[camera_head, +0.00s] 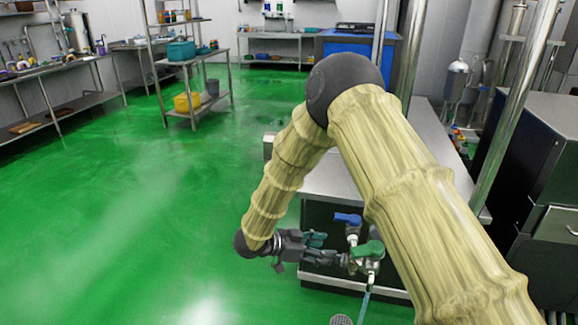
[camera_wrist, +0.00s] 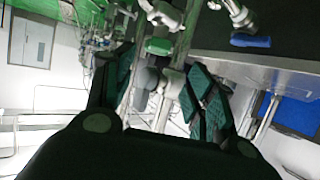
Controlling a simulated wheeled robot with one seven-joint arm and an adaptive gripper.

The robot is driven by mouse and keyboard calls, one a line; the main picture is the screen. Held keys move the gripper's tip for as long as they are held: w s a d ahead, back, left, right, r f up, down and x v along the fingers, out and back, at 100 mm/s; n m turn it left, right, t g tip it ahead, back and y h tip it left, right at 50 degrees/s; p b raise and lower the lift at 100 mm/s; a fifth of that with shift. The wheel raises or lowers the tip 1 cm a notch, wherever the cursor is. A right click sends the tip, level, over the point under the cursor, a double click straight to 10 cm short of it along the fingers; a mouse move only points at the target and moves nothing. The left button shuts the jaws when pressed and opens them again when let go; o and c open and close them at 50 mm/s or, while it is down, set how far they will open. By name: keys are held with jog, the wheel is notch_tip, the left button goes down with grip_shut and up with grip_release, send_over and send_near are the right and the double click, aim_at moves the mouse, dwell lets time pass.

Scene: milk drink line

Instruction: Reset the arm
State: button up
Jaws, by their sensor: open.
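My arm, in a pale wood-like covering, reaches from the lower right of the head view up to a dark elbow and then down to my gripper (camera_head: 328,250). The gripper points to the right, close to two valves with a green handle (camera_head: 369,250) and a blue handle (camera_head: 348,218). In the wrist view my gripper (camera_wrist: 160,95) shows dark green finger pads spread apart, with no object held between them. There the green handle (camera_wrist: 160,46) lies beyond the fingertips and the blue handle (camera_wrist: 250,41) is at the upper right. I cannot tell whether a finger touches a valve.
A steel-topped table (camera_head: 335,180) stands behind the valves. Dark cabinets (camera_head: 540,150) and steel posts are on the right. A shelf rack (camera_head: 190,65) with a yellow bin (camera_head: 187,102) stands at the back left. The green floor (camera_head: 120,200) on the left is clear.

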jog(key=s+d+f+n+t+y, duration=0.2)
jog(key=d+f+n+t+y, duration=0.25)
jog(key=f, duration=0.55)
jog(key=s+d+f+n+y, duration=0.3)
jog(key=s+f+n, duration=0.3)
jog(key=s+f, duration=0.4)
jog(key=s+f+n+g+y, duration=0.2)
jog(key=s+g+y, duration=0.1)
jog(key=s, duration=1.1)
jog(key=s+f+n+g+y, duration=0.2)
jog(key=s+g+y, duration=0.1)
jog(key=s, duration=1.1)
jog(key=shift+s+a+f+n+g+p, duration=0.15)
jog(key=shift+s+f+n+g+p, duration=0.1)
jog(key=shift+f+n+g+p, duration=0.15)
jog(key=shift+s+r, duration=0.15)
jog(key=shift+s, duration=0.25)
jog(key=shift+c, duration=0.4)
